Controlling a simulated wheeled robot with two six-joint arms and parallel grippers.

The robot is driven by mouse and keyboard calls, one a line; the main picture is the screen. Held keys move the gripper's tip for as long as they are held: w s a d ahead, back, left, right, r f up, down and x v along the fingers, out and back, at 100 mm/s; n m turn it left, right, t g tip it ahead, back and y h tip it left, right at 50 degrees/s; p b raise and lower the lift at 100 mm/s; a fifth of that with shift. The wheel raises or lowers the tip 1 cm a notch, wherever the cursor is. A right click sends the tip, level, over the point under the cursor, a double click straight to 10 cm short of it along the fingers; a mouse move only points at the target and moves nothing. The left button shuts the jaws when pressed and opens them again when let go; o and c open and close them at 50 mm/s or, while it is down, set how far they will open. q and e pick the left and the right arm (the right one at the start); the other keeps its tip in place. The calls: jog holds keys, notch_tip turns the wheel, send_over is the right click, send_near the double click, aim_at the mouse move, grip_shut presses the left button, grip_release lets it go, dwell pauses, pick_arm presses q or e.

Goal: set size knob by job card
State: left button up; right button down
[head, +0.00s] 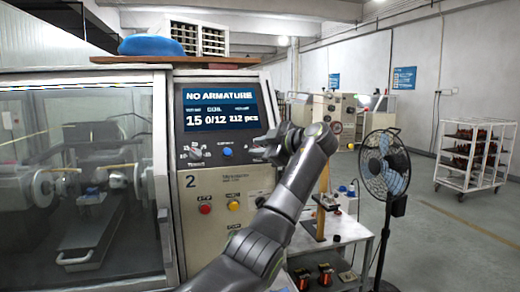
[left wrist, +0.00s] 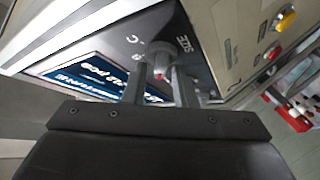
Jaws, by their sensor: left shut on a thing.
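The size knob (left wrist: 160,52), a grey round knob with a small red mark, sits on the dark panel beside the printed word SIZE in the left wrist view. My left gripper (left wrist: 160,84) has its two fingers on either side of the knob, shut on it. In the head view my left gripper (head: 262,148) is at the right part of the machine's control panel and hides the knob. The machine's screen (head: 220,108) reads NO ARMATURE, with 15, 0/12 and what looks like 212 pcs below. I cannot make out a job card. My right gripper is not in view.
Left of my gripper are another dial (head: 196,152) and a blue button (head: 227,151). Red (head: 205,208) and yellow (head: 234,205) buttons sit below. A glass-fronted winding enclosure (head: 80,170) stands left. A small table (head: 345,230) and black fan (head: 385,165) stand right.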

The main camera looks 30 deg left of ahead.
pick_arm(q)
jog(key=shift+f+n+g, duration=0.15)
jog(key=shift+n+g, duration=0.15)
dwell(0.4)
jog(key=o, duration=0.7)
jog(key=shift+w, duration=0.1)
jog(key=shift+d, duration=0.1)
jog(key=b+v, duration=0.4)
jog(key=v, duration=1.3)
jog(key=shift+d+r, duration=0.15)
jog(key=shift+r, duration=0.1)
